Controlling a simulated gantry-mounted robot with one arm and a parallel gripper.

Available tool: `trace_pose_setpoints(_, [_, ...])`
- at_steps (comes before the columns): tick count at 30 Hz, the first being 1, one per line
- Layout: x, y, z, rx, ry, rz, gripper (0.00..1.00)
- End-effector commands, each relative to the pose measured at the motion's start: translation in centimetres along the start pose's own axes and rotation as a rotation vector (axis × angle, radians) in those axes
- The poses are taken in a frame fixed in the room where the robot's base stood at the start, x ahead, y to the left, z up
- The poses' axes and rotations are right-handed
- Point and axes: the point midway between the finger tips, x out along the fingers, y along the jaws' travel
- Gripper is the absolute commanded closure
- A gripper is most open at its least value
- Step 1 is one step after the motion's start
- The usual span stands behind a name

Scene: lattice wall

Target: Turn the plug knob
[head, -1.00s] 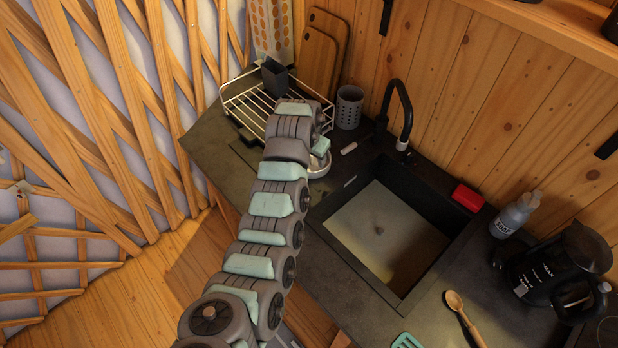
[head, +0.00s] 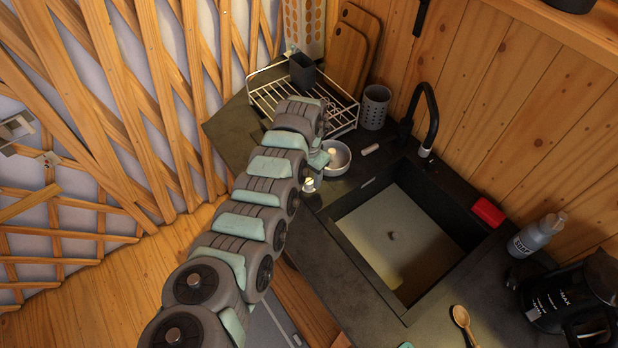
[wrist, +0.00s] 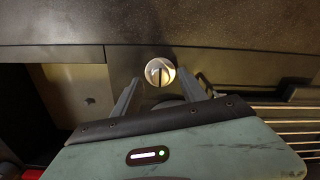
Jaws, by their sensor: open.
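The plug knob (wrist: 160,71) is a small round metal knob with a dark slot across its face. It sits on the dark counter beside the sink corner in the wrist view. In the head view it appears as a small bright disc (head: 309,184) at the sink's left. My gripper (wrist: 167,82) is open, with one finger on each side of the knob's near edge. No contact between fingers and knob is visible. In the head view my arm hides most of the gripper. The black sink (head: 340,212) is to the right of the arm.
A white bowl (head: 336,158) stands close to my gripper. A wire dish rack (head: 262,92) and a grey utensil cup (head: 375,106) are behind it. A black tap (head: 431,118) rises behind the sink. A red sponge (head: 488,212) lies at the sink's right.

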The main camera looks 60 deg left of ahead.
Motion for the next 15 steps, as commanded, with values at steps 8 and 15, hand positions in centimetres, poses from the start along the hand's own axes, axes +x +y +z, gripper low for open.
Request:
trace_pose_setpoints(8, [1.38, -0.06, -0.04, -0.002, 0.002, 0.0, 0.5])
trace_pose_setpoints(15, [1.42, -0.05, -0.06, -0.001, 0.003, -0.001, 0.5])
